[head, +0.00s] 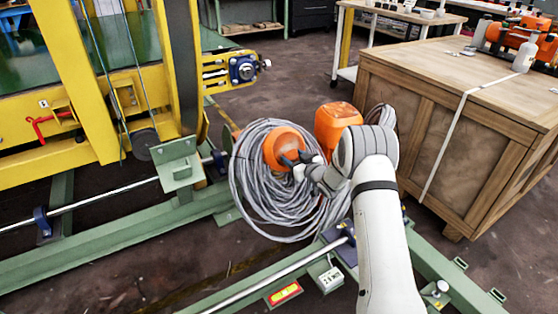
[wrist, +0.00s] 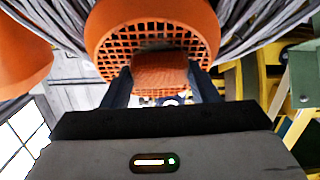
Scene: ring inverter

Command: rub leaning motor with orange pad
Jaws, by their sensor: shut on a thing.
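An orange motor (head: 281,147) with a round grille end leans against a grey cable coil. Its grille (wrist: 112,42) fills the top middle of the wrist view. My gripper (head: 291,160) is at the motor's lower right in the head view. In the wrist view my gripper (wrist: 160,84) has its two dark fingers shut on an orange pad (wrist: 160,72). The pad is right in front of the grille and overlaps its lower edge; I cannot tell whether they touch. I cannot make out the pad in the head view.
The cable coil (head: 250,185) surrounds the motor. Another orange object (head: 335,122) stands behind it, close to my arm. A wooden crate (head: 480,120) is at right, carrying orange machinery. A yellow machine frame (head: 95,105) and green rails (head: 120,240) lie at left.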

